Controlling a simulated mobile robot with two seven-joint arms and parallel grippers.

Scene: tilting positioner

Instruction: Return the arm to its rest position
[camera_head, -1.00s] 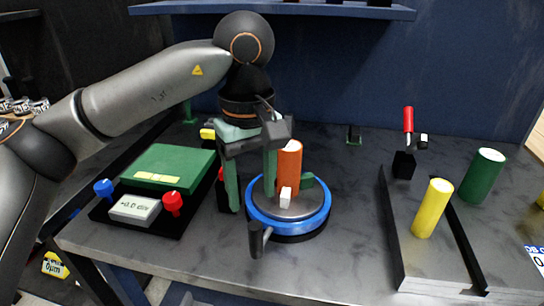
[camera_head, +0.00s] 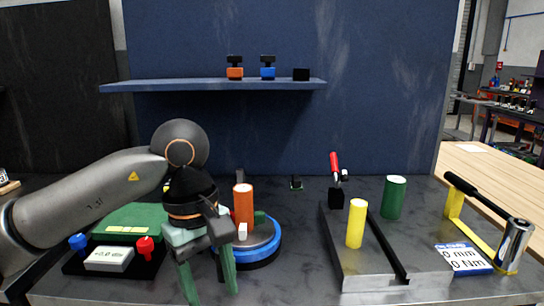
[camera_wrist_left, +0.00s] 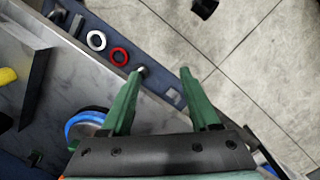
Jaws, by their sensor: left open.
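My left gripper (camera_head: 210,284) is open and empty, its green fingers pointing down at the front left of the tilting positioner (camera_head: 262,256). The positioner is a round metal plate with a blue ring. An orange cylinder (camera_head: 243,202) stands upright on it beside a small white block (camera_head: 242,231). The gripper overlaps the left part of the positioner in the head view. In the left wrist view the open fingers (camera_wrist_left: 162,73) have nothing between them, and floor and the table's edge lie beyond. The blue ring (camera_wrist_left: 84,122) shows left of the fingers there. My right gripper is not in view.
A green box (camera_head: 128,220) and a display unit (camera_head: 110,258) with blue and red knobs stand left. A yellow cylinder (camera_head: 356,225), a green cylinder (camera_head: 394,198) and a red-handled clamp (camera_head: 335,165) stand right. A blue shelf (camera_head: 210,86) hangs behind.

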